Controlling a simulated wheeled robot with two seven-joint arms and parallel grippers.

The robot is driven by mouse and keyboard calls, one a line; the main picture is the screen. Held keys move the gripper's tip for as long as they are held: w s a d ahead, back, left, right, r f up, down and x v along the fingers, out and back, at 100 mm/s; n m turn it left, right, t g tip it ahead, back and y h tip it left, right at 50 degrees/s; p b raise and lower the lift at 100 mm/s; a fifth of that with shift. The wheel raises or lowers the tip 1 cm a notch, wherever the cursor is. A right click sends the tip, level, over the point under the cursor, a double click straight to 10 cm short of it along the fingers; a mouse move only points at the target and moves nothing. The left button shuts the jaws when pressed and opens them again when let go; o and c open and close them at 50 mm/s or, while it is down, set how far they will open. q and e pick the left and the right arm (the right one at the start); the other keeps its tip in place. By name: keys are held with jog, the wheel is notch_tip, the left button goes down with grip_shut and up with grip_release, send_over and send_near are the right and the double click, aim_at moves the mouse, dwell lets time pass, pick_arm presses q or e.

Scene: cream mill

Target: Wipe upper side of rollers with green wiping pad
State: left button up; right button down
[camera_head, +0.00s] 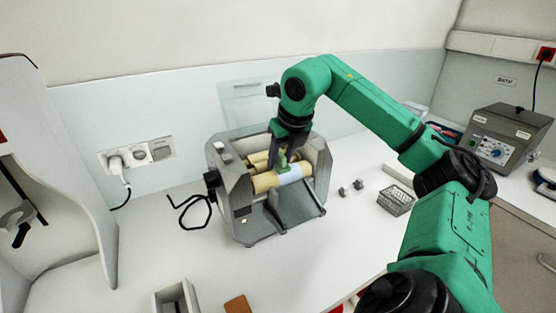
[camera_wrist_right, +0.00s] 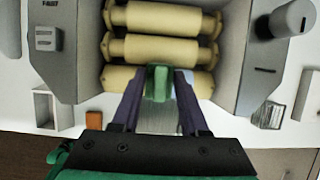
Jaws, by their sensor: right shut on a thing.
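The mill (camera_head: 240,215) is a grey machine on the white bench, with cream rollers (camera_head: 266,183) across its middle. In the right wrist view three rollers (camera_wrist_right: 160,48) lie parallel. My right gripper (camera_head: 285,150) points down over the rollers and is shut on the green wiping pad (camera_wrist_right: 158,84). The pad also shows small in the head view (camera_head: 282,160). It is at the roller nearest the mill's front; I cannot tell whether it touches. A pale, whitish patch shows just below the pad on this roller. The fingers hide part of the roller. My left gripper is out of view.
A clear upright panel (camera_head: 248,105) stands behind the mill. Small metal pieces (camera_head: 351,187) and a wire basket (camera_head: 395,200) lie to its right. A grey bath unit (camera_head: 505,138) stands far right. An orange block (camera_head: 237,304) is in front. A black cable (camera_head: 190,210) lies left.

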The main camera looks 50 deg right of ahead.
aim_at(282, 156)
jog(key=shift+s+a+f, duration=0.1)
jog(key=shift+s+f, duration=0.15)
jog(key=shift+s, duration=0.05)
jog(key=shift+r, duration=0.1)
notch_tip(282, 156, up, 8)
jog(key=p, duration=0.8)
jog(key=shift+r, duration=0.2)
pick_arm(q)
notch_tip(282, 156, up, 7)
pick_arm(e)
jog(key=shift+f, duration=0.1)
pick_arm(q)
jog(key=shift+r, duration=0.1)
